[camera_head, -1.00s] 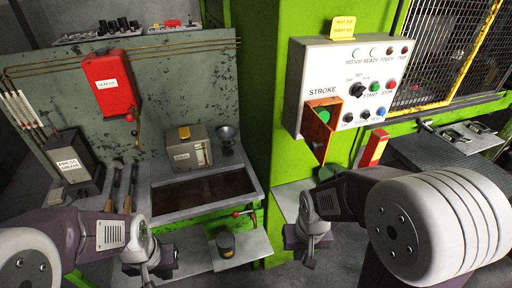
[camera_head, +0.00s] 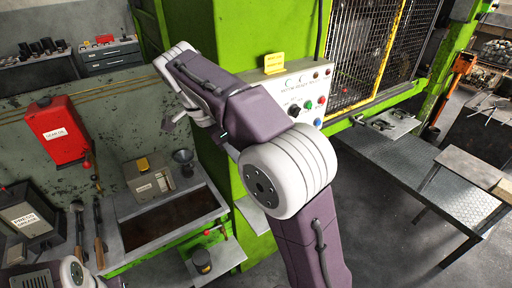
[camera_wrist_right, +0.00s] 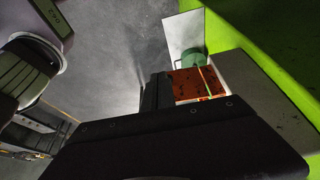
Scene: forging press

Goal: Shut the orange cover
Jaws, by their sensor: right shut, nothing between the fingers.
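The orange cover (camera_wrist_right: 192,84) shows in the right wrist view as a worn orange plate beside the grey control box (camera_wrist_right: 245,82), just past my gripper's fingers. I cannot tell its exact angle there. In the head view my right arm hides the cover and the lower left of the control box (camera_head: 309,99). My right gripper (camera_head: 172,124) is shut and empty, to the left of the box in the head view. Its dark fingers (camera_wrist_right: 156,92) appear close to the cover in the wrist view; contact cannot be told. My left gripper is out of view.
A green press frame (camera_head: 222,170) stands behind my right arm. A green round object (camera_wrist_right: 193,58) lies past the cover. A grey table (camera_head: 425,175) stands at right, with floor between.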

